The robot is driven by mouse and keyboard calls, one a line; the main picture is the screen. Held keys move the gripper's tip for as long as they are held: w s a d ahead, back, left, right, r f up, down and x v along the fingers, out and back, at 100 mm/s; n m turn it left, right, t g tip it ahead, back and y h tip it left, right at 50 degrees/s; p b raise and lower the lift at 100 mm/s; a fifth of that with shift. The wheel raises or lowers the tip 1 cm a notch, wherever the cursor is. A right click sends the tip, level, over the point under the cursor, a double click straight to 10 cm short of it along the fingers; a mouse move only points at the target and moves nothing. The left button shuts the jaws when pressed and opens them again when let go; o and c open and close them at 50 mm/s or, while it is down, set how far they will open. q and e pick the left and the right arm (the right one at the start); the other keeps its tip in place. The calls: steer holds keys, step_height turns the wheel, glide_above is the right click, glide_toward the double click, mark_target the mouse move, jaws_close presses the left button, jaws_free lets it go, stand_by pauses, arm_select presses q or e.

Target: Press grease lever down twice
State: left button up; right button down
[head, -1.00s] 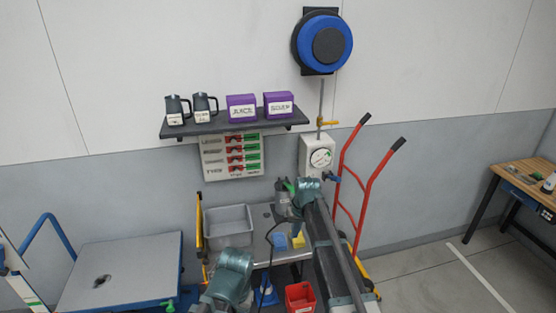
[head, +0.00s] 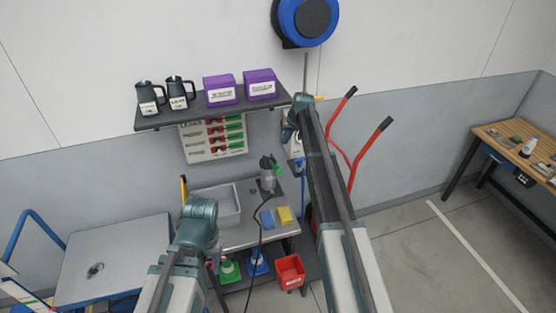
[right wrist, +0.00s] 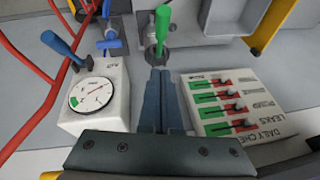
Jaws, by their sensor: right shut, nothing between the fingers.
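A grey grease pump (head: 267,181) stands on a metal cart below the wall shelf. Its green-handled lever (head: 276,168) sticks out at the top right. In the right wrist view the green handle (right wrist: 163,22) lies beyond my right fingertips, and a gap shows between them. My right gripper (right wrist: 160,75) is shut and empty, with its fingers side by side. In the head view my right arm reaches up near the gauge box and its fingers cannot be made out. My left arm is at the lower middle of the head view; its gripper does not show.
A white gauge box (right wrist: 96,96) with a blue-handled lever (right wrist: 60,44) and a check panel (right wrist: 225,105) flank the right gripper. A grey bin (head: 217,205), blue and yellow blocks, a red bin (head: 290,271) and a red hand truck (head: 337,130) are nearby.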

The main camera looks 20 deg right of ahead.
steer(key=shift+f, duration=0.1)
steer(key=b, duration=1)
glide_above(279, 167)
steer(key=w+d, duration=0.1)
steer(key=w, duration=0.2)
step_height(279, 167, down, 10)
steer(key=s+f+b, duration=0.1)
steer(key=f+b, duration=0.1)
steer(key=shift+s+a+f+b, duration=0.2)
steer(key=shift+s+b, duration=0.1)
steer(key=shift+s, duration=0.05)
steer(key=shift+s+a+f, duration=0.1)
steer(key=shift+s+f, duration=0.05)
